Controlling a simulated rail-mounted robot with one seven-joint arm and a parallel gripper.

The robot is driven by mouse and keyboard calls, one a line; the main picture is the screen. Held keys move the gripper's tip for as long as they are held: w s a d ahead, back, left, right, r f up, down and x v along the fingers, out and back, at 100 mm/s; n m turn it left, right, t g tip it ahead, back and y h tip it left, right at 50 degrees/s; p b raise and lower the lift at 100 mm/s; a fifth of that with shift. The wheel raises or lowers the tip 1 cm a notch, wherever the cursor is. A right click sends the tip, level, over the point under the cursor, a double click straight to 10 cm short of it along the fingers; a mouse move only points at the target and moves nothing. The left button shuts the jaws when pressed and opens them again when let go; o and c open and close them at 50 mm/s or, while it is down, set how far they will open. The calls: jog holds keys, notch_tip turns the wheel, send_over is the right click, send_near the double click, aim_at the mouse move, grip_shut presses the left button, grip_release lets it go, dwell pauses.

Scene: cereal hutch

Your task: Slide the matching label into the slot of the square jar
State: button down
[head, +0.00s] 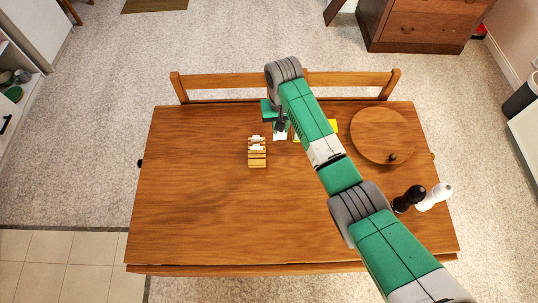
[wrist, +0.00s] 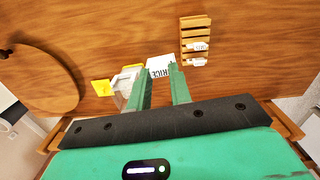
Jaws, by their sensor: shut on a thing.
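My gripper (wrist: 158,72) is shut on a white label (wrist: 160,66) marked RICE, which sits at its fingertips. In the head view my gripper (head: 281,128) is over the far part of the table, with the label (head: 280,136) showing pale below it. Pale, see-through jars (wrist: 123,84) stand just left of the fingers in the wrist view, partly hidden. I cannot tell which is the square jar, and no slot can be made out. A wooden label rack (wrist: 194,32) stands right of the fingers, with white labels (wrist: 197,46) in it. The label is apart from the rack.
Yellow pieces (wrist: 102,87) lie by the jars; one shows beside my arm in the head view (head: 333,126). A round wooden board (head: 382,137) lies to the right, with dark (head: 409,198) and white (head: 435,196) shakers nearer. The table's left and front (head: 210,215) are clear.

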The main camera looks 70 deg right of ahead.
jog(key=s+d+r, duration=0.4)
jog(key=s+d, duration=0.3)
jog(key=d, duration=0.2)
jog(key=shift+w+a+f+b, duration=0.15)
jog(key=shift+f+b, duration=1.2)
jog(key=shift+b, duration=0.05)
jog(key=shift+w+a+f+b, duration=0.15)
jog(key=shift+f+b, duration=1.15)
jog(key=shift+b, duration=0.1)
jog(key=shift+p, duration=0.85)
jog(key=shift+f+b, duration=0.5)
jog(key=shift+f, duration=1.2)
dwell(0.3)
jog(key=c, duration=1.2)
grip_release()
jog(key=shift+o, duration=0.5)
